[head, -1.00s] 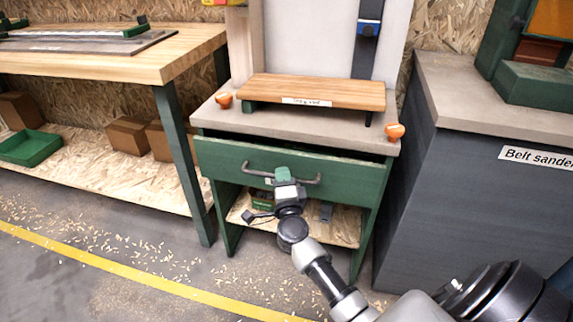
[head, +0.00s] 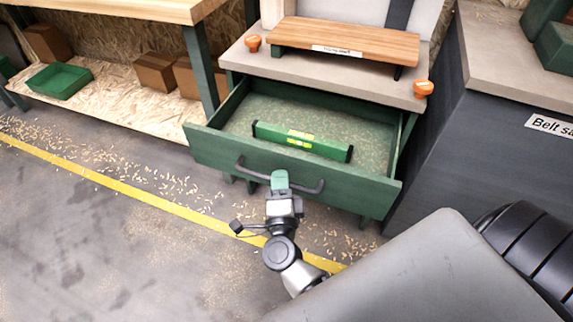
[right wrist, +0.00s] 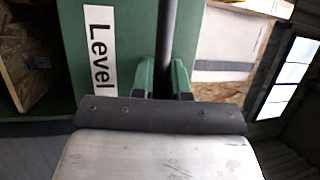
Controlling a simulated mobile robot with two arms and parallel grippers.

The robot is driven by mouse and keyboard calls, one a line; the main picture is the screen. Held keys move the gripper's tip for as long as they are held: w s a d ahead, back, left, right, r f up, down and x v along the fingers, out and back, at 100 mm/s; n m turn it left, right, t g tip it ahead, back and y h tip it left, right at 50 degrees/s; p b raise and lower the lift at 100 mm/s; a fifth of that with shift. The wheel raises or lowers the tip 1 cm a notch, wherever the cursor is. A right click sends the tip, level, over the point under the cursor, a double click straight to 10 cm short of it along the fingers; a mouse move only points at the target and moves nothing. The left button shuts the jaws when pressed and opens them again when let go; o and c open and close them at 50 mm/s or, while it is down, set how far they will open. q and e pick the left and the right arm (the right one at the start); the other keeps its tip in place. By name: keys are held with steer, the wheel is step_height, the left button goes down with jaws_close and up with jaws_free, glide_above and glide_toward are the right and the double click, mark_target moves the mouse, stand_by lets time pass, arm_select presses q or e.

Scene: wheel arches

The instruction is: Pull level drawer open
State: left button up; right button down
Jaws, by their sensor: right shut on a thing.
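The green level drawer (head: 290,172) is pulled out from under the small workbench in the head view. A green spirit level (head: 300,141) with yellow vials lies inside it. The dark bar handle (head: 305,188) runs across the drawer front. My right gripper (head: 279,181) is shut on the handle near its middle. In the right wrist view, its two green fingertips (right wrist: 163,78) sit on either side of the handle bar (right wrist: 168,40), beside the drawer's "Level" label (right wrist: 101,52). My left gripper is not in view.
A wooden board (head: 345,40) rests on the bench top (head: 300,66), with orange knobs at the corners. A grey belt sander cabinet (head: 490,150) stands close on the right. A shelf with cardboard boxes (head: 155,72) and a green tray (head: 62,81) is at left. Open floor lies in front.

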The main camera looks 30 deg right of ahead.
steer(key=shift+s+a, duration=0.3)
steer(key=shift+a, duration=0.05)
steer(key=c, duration=1.1)
jaws_free()
steer(key=shift+c, duration=0.2)
steer(key=v, duration=1)
steer(key=shift+s+a+f, duration=0.15)
steer(key=shift+s+a, duration=0.05)
steer(key=shift+s, duration=0.15)
